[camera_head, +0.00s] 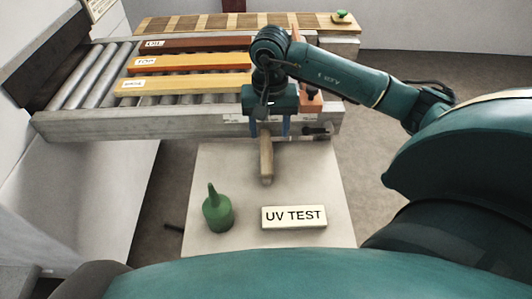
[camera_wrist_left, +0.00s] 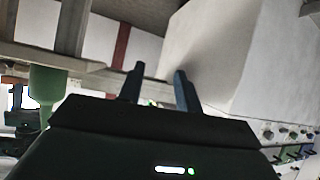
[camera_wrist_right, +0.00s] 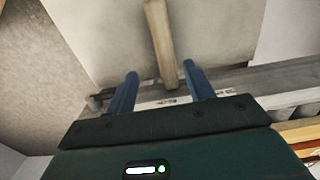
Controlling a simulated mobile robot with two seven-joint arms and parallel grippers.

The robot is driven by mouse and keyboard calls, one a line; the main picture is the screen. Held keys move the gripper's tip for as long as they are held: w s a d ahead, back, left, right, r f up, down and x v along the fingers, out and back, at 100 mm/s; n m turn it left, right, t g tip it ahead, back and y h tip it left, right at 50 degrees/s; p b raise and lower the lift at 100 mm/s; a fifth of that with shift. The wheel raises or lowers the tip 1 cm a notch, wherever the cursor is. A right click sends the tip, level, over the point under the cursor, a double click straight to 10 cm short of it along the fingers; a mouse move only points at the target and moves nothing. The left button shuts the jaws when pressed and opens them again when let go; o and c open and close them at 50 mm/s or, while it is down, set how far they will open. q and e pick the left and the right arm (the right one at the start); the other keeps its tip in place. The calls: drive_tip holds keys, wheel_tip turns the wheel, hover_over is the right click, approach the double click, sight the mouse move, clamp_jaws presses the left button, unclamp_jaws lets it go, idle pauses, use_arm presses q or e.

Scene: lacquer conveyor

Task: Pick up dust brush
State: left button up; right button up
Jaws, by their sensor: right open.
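A light wooden bar-shaped piece (camera_head: 266,166), which looks like the dust brush's handle, lies on the pale table (camera_head: 330,180) near its far edge. My right gripper (camera_head: 269,135) is open over its far end, with one blue finger to each side. In the right wrist view the wooden piece (camera_wrist_right: 158,40) runs up from between the fingertips of my right gripper (camera_wrist_right: 157,78). I cannot tell whether either finger touches it; any bristles are hidden. My left gripper (camera_wrist_left: 158,78) shows only in the left wrist view, fingers apart and nothing between them.
A green bottle with a nozzle (camera_head: 217,212) and a UV TEST sign (camera_head: 294,217) stand on the table's near part. Beyond is a roller conveyor (camera_head: 80,82) with labelled wooden strips (camera_head: 185,82). A green-topped item (camera_head: 343,16) sits far right.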

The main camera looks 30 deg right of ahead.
sight(266, 149)
wheel_tip(266, 149, down, 4)
drive_tip(key=shift+r, duration=0.2)
drive_tip(key=shift+w+a+f+p, duration=0.1)
drive_tip(key=shift+f+p, duration=0.1)
drive_tip(key=shift+f, duration=0.7)
drive_tip(key=shift+a+f+p, duration=0.15)
drive_tip(key=shift+f+p, duration=0.1)
drive_tip(key=shift+f, duration=0.65)
drive_tip(key=shift+w+a+f+p, duration=0.1)
drive_tip(key=shift+f+p, duration=0.1)
drive_tip(key=shift+f, duration=0.7)
drive_tip(key=shift+c, duration=0.2)
clamp_jaws()
drive_tip(key=shift+r, duration=0.15)
wheel_tip(266, 149, up, 10)
drive_tip(key=shift+f+b, duration=0.1)
drive_tip(key=shift+b, duration=0.4)
